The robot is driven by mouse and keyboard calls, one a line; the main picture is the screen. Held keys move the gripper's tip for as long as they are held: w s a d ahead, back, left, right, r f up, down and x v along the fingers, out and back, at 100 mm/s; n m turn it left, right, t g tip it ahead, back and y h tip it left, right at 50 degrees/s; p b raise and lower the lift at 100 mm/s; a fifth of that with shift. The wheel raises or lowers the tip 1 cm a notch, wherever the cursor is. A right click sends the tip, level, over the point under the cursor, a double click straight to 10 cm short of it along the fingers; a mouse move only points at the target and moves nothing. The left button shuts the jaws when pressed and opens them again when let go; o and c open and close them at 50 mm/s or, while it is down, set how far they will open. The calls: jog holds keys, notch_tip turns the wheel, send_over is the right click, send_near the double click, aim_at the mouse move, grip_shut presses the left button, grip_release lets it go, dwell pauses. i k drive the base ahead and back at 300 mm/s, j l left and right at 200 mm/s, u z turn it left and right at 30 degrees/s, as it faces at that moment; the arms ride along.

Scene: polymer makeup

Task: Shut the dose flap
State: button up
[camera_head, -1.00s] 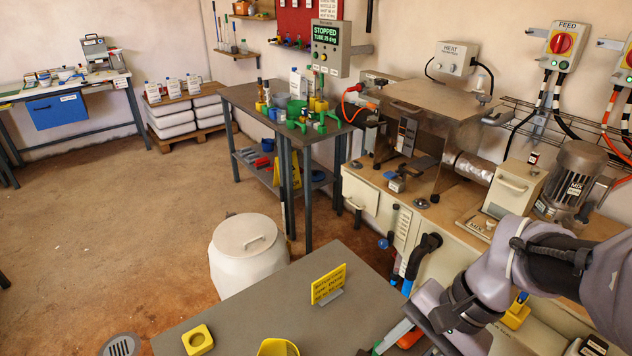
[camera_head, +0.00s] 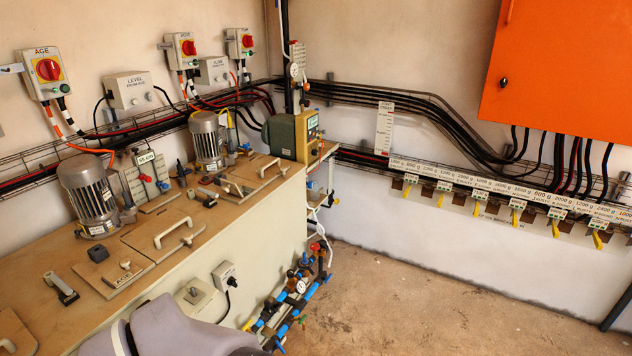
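I cannot tell which part is the dose flap; no readable label names it. A beige bench-top machine has a flat lid with a pale handle (camera_head: 172,234) behind the front edge. Another lid panel with a handle (camera_head: 115,279) lies to its left and looks flat. Farther back, a flap with a handle (camera_head: 272,167) sits near the green-grey unit (camera_head: 293,137); its angle is too small to tell. My gripper is out of view; only a rounded grey link of my arm shows at the bottom left.
Grey motors (camera_head: 90,197) stand on the machine top, with red-knob switch boxes (camera_head: 45,72) above. Blue pipework (camera_head: 298,300) with valves stands at the machine's right end. An orange cabinet (camera_head: 560,75) and a row of gram labels with yellow tabs (camera_head: 518,205) line the wall. The floor at right is clear.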

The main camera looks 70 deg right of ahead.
aim_at(229, 187)
jog(key=z, duration=1.65)
jog(key=i+l, duration=0.1)
jog(key=i, duration=0.5)
jog(key=i+l+u, duration=0.15)
jog(key=i, duration=0.45)
